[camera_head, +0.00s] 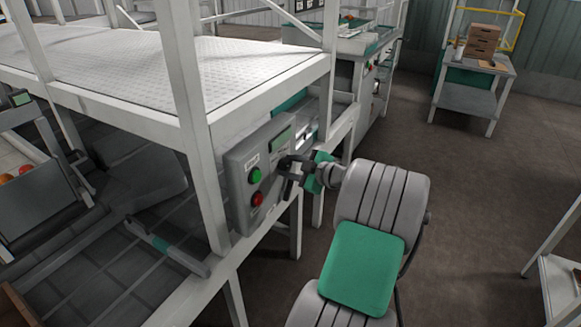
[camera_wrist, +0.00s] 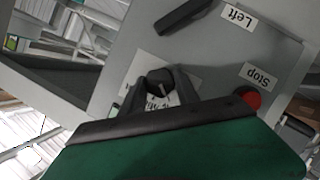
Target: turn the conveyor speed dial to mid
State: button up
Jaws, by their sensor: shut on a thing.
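The speed dial (camera_wrist: 158,78) is a small dark knob with a pale pointer mark, on a white plate on the grey control panel (camera_wrist: 112,62) in the wrist view. My gripper (camera_wrist: 159,92) is shut on the dial, one dark finger on each side. A label under the dial is partly hidden by the fingers, so I cannot read the setting. In the head view, my gripper (camera_head: 291,168) reaches the right part of the panel (camera_head: 238,205) and hides the dial.
A green button (camera_head: 255,175) and a red button (camera_head: 257,199) sit left of my gripper. A black lever (camera_wrist: 184,17) by a "Left" label is also on the panel. White frame posts (camera_head: 186,120) stand close by. Open floor (camera_head: 480,180) lies to the right.

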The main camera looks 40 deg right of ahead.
grip_shut()
jog(key=m+p, duration=0.1)
jog(key=m+g+y+p, duration=0.1)
jog(key=m+y+p, duration=0.1)
jog(key=p, duration=0.1)
jog(key=shift+d+r+m, duration=0.1)
jog(key=shift+r+m, duration=0.15)
jog(key=shift+m, duration=0.15)
jog(key=m+g+y+p, duration=0.1)
jog(key=m+p, duration=0.1)
jog(key=p, duration=0.1)
jog(key=shift+f+y, duration=0.1)
jog(key=shift+y, duration=0.3)
jog(key=shift+f+m+y+p, duration=0.1)
jog(key=shift+m+y+p, duration=0.2)
jog(key=shift+m+p, duration=0.1)
